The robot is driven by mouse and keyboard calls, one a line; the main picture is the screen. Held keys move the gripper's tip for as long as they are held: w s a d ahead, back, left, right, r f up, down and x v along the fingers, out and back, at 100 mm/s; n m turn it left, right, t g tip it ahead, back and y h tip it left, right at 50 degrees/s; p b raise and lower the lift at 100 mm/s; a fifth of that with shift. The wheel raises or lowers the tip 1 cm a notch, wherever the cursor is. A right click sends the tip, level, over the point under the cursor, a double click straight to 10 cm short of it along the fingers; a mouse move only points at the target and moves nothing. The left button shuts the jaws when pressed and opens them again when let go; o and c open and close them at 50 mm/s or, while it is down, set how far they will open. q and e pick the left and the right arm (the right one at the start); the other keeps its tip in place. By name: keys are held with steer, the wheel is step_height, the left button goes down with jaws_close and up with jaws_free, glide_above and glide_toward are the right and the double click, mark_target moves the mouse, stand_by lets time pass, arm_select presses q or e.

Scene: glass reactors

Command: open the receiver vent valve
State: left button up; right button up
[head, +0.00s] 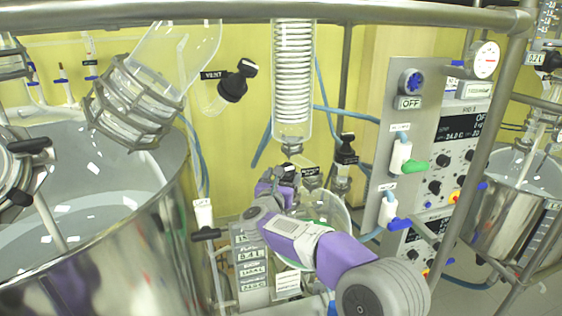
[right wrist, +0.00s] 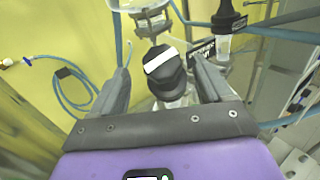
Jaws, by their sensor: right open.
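A black valve knob with a white stripe (right wrist: 163,66) stands between the spread fingers of my right gripper (right wrist: 165,80) in the right wrist view. The fingers are open on either side of it, and I see no grip on it. In the head view this black knob (head: 287,173) sits below the glass coil condenser, partly hidden by my purple right gripper (head: 277,180). A small black label (head: 310,171) is beside it, its text too small to read. I cannot tell for sure that this is the receiver vent valve. My left gripper is not in view.
Another black valve (head: 345,150) stands just right of the knob. A valve labelled VENT (head: 238,80) is higher up left. The coil condenser (head: 293,80) hangs above. A control panel (head: 400,130) is at right and a large steel vessel (head: 110,250) at left.

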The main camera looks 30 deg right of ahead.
mark_target(289, 167)
steer(key=p+x, duration=0.1)
steer(key=x, duration=0.5)
steer(key=shift+w+d+f+p, duration=0.1)
steer(key=shift+d+p, duration=0.15)
steer(key=shift+p, duration=0.05)
steer(key=shift+c, duration=0.4)
